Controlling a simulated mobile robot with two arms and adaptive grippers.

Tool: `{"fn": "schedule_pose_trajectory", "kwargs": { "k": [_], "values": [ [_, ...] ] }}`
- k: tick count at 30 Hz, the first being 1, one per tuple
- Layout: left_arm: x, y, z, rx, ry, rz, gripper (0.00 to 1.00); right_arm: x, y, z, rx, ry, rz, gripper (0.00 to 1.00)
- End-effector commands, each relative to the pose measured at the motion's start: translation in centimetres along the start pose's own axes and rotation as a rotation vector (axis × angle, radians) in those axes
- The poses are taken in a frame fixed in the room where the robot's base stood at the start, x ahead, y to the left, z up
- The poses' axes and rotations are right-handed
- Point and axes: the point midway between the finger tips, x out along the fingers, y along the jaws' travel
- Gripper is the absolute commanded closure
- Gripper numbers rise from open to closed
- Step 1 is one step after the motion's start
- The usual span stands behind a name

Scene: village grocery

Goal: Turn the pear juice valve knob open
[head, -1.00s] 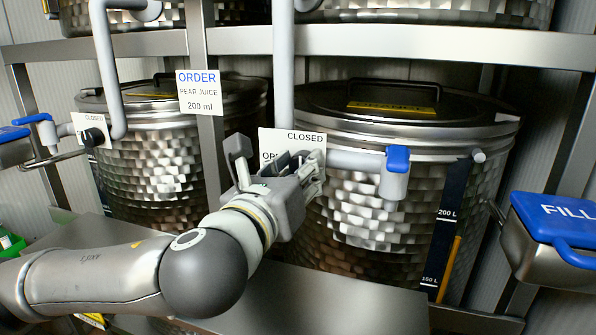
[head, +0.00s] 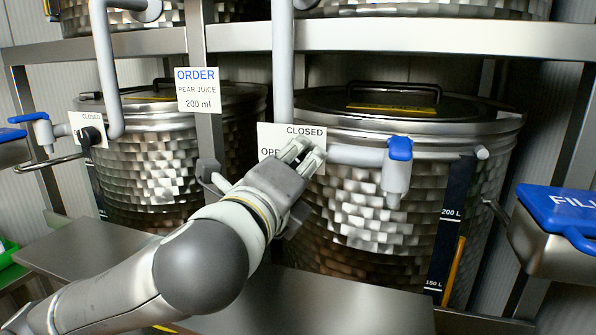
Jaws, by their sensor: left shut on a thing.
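The white valve plate (head: 267,137) is in front of the right steel tank (head: 375,215). It reads CLOSED at the top, and part of OPEN shows at its left. My left gripper (head: 306,156) is at the plate's right part, its fingers shut on the valve knob, which they hide. I cannot see which word the knob points to. A grey pipe with a blue-topped spout (head: 397,172) runs right from the valve. The order sign (head: 197,90) reads PEAR JUICE 200 ml. The tank's yellow label is too unclear to read. My right gripper is not in view.
A second tank (head: 150,175) with its own valve plate (head: 88,128) and black knob stands at the left. A blue FILL lid (head: 560,210) is at the right. A steel shelf (head: 345,300) lies below the tanks. Pipes and a post stand close to my gripper.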

Motion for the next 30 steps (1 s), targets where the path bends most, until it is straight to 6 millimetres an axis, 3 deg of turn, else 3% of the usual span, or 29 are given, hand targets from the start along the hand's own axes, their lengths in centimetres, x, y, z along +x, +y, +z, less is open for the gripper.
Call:
{"fn": "schedule_pose_trajectory", "kwargs": {
  "k": [15,30],
  "values": [
    [0.03,0.07,-0.14,-0.473,-0.019,-0.001,0.88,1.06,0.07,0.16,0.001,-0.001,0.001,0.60],
    [0.04,0.07,-0.13,-0.716,-0.030,-0.001,0.88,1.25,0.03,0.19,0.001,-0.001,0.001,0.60]
  ]
}}
